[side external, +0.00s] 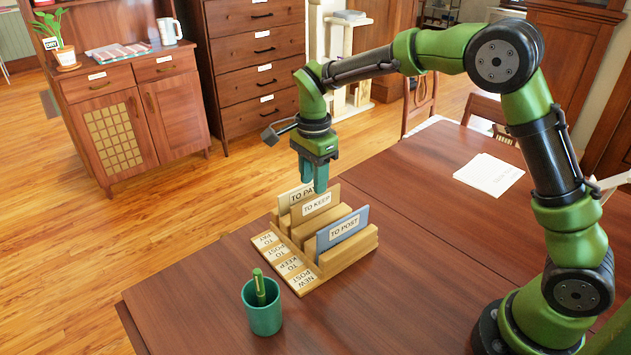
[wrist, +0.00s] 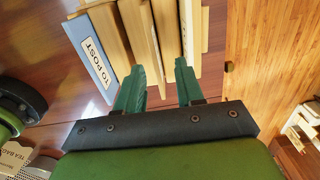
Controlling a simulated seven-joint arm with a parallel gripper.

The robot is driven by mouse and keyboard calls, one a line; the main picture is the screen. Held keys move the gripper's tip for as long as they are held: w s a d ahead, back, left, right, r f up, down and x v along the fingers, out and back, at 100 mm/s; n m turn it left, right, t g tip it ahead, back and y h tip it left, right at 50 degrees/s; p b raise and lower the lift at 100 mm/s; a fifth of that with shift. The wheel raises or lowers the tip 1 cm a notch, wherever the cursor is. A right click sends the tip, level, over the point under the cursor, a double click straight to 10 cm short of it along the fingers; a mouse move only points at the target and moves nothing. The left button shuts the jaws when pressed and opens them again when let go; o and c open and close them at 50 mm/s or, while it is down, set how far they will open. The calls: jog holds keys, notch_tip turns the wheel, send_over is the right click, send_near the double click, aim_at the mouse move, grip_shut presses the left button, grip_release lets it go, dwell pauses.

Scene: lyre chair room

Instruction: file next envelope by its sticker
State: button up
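A wooden rack (side external: 358,256) on the table holds upright envelopes or cards with stickers. A blue-grey one reading TO POST (side external: 344,232) stands in the near part and also shows in the wrist view (wrist: 90,58). A tan one reading TO KEEP (side external: 318,206) stands behind it, and a pale one reading TO PAY (side external: 290,196) is farthest back, partly hidden. My gripper (side external: 313,182) points down over the back part of the rack. In the wrist view its teal fingers (wrist: 160,72) are apart, with a thin pale edge between them; I see no grip on it.
A label strip (side external: 283,262) along the rack's left side reads PAY, POST, KEEP and NEW POST. A teal cup (side external: 263,310) with a green pen stands near the table's front. White papers (side external: 489,174) lie at the right. The table between is clear.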

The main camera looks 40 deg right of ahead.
aim_at(315, 196)
jog(key=f, duration=0.5)
jog(key=shift+s+a+f, duration=0.1)
jog(key=shift+s+f, duration=0.2)
jog(key=shift+s, duration=0.05)
grip_shut()
